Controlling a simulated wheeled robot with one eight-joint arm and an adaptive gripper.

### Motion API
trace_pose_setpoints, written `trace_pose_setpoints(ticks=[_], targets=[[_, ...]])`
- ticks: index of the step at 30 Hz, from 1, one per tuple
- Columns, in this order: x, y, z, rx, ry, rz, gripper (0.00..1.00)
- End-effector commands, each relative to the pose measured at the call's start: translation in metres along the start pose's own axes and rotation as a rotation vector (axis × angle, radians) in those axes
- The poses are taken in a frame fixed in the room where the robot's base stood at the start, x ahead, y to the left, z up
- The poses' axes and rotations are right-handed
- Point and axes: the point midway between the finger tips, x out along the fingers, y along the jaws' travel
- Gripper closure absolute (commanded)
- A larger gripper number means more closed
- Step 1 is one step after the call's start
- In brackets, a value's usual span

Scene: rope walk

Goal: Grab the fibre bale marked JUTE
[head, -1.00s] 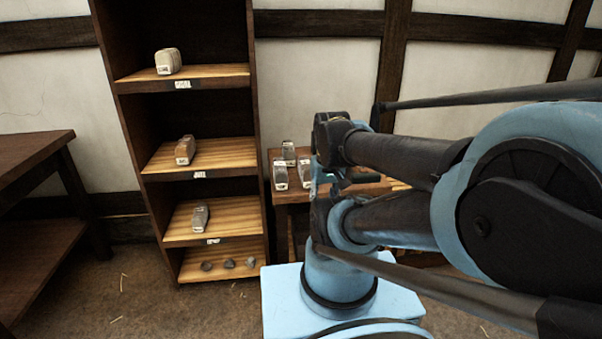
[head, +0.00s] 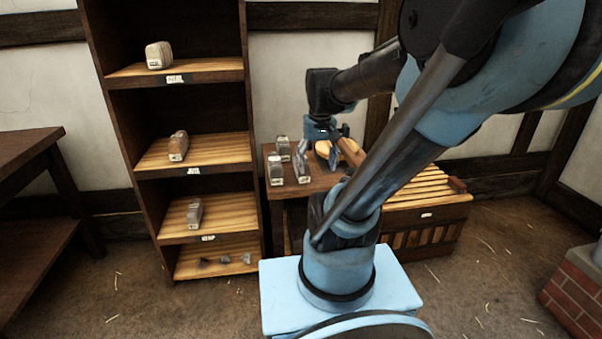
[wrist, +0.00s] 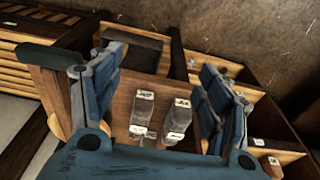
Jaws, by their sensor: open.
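Several small grey bales with white labels stand on a small wooden table (head: 318,183): a rear one (head: 282,149), a front left one (head: 275,172) and one farther right (head: 302,168). I cannot read which is marked JUTE. My gripper (head: 318,160) is open over this table, its fingers beside the right bale. In the wrist view my gripper (wrist: 160,75) is open and empty, with two bales, a left one (wrist: 143,108) and a right one (wrist: 179,117), seen between its fingers. Whether it touches any bale cannot be told.
A tall shelf (head: 200,180) stands left of the table, with a pale bale (head: 159,55), a brown bale (head: 178,146) and a grey bale (head: 194,213). Dark lumps lie on its lowest board. A slatted wooden crate (head: 425,215) stands right. A brick block (head: 575,290) is far right.

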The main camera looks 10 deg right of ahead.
Motion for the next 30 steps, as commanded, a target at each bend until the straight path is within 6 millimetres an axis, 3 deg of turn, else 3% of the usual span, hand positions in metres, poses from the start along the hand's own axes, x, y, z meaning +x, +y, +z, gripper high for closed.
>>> trace_pose_setpoints(ticks=[6, 14, 24, 30], targets=[[-0.014, 0.002, -0.057, 0.004, -0.03, 0.0, 0.3], [-0.016, 0.005, -0.124, 0.009, -0.066, -0.001, 0.3], [0.003, 0.009, -0.212, 0.015, -0.111, -0.002, 0.3], [0.017, 0.01, -0.246, 0.017, -0.131, -0.003, 0.3]])
